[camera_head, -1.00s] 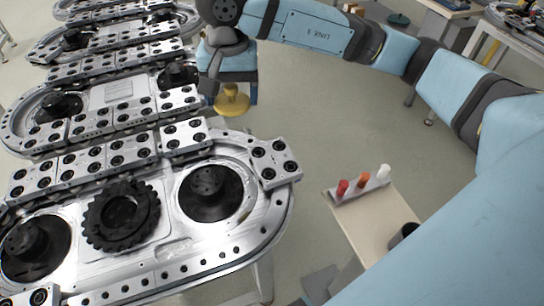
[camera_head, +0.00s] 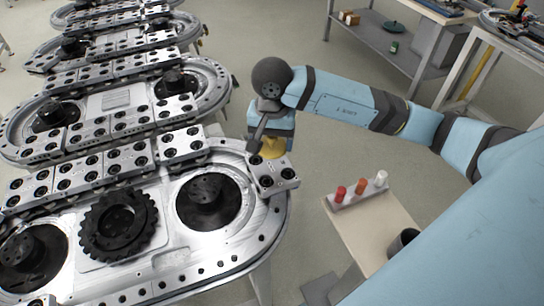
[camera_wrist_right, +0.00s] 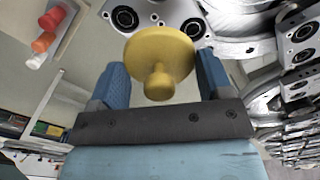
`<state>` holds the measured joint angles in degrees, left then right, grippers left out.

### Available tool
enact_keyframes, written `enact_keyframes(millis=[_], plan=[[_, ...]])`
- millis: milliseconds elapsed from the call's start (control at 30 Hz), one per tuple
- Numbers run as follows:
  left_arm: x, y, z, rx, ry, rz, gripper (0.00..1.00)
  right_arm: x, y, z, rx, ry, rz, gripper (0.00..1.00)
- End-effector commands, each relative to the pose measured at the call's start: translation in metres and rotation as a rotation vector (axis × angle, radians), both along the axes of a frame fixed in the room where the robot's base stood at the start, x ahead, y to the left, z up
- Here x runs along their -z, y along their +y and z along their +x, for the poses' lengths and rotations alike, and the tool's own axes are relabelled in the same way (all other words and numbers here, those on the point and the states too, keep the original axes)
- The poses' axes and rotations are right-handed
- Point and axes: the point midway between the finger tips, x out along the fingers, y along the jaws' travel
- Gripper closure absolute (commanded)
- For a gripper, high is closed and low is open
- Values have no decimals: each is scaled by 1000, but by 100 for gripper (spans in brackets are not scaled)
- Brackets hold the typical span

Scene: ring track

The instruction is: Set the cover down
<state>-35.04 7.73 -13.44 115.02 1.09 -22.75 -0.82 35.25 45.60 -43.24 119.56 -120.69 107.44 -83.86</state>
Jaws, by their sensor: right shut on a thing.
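The yellow cover (camera_head: 270,147) is a round disc with a knob. My right gripper (camera_head: 272,132) is shut on it, and it hangs below the jaws beside the right end of the near ring track (camera_head: 265,222). I cannot tell whether the cover touches the block. My left gripper is not in view.
The near track carries a black gear (camera_head: 118,225) and a black hub (camera_head: 208,200). A small side table (camera_head: 370,235) at the right holds red, orange and white pieces and a dark cup. More ring tracks stand at the back left. Floor is clear between track and side table.

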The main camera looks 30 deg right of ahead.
Motion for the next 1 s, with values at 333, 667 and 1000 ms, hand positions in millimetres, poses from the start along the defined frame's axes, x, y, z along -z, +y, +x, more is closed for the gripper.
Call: enact_keyframes(millis=[333,667,1000], plan=[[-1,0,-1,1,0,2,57,36,0,0,1,2,-1,51],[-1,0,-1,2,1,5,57,67,0,0,0,-1,-1,51],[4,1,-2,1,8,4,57,70,0,0,0,-1,-1,16]])
